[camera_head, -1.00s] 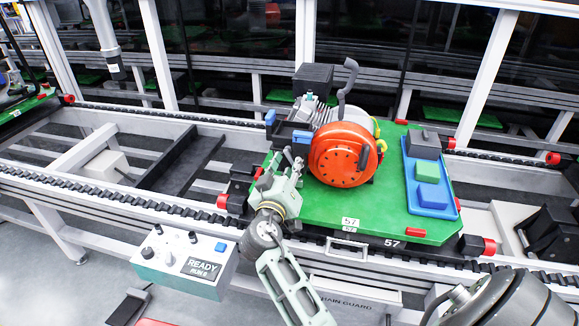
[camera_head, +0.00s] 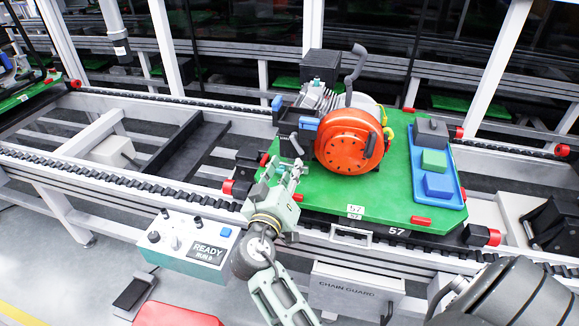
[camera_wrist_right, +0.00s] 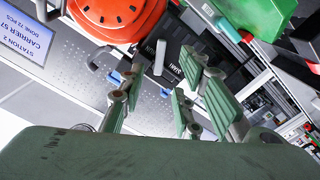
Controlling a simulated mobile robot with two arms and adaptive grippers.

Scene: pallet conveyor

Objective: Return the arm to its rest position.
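My right gripper (camera_head: 286,165) is over the front left edge of the green pallet (camera_head: 385,205), left of the orange round housing (camera_head: 346,141) on the engine. In the right wrist view its green-padded fingers (camera_wrist_right: 165,90) stand apart with nothing between them. The orange housing (camera_wrist_right: 118,12) is beyond the fingers at the top of that view, apart from them. My right arm runs down from the gripper to the bottom edge of the head view. My left gripper is in neither view.
A blue tray (camera_head: 453,203) with grey, green and blue blocks lies on the pallet's right. A control box (camera_head: 190,246) with a READY display stands in front of the conveyor rail (camera_head: 120,182), close left of my arm. A red-topped object (camera_head: 177,315) is at the bottom.

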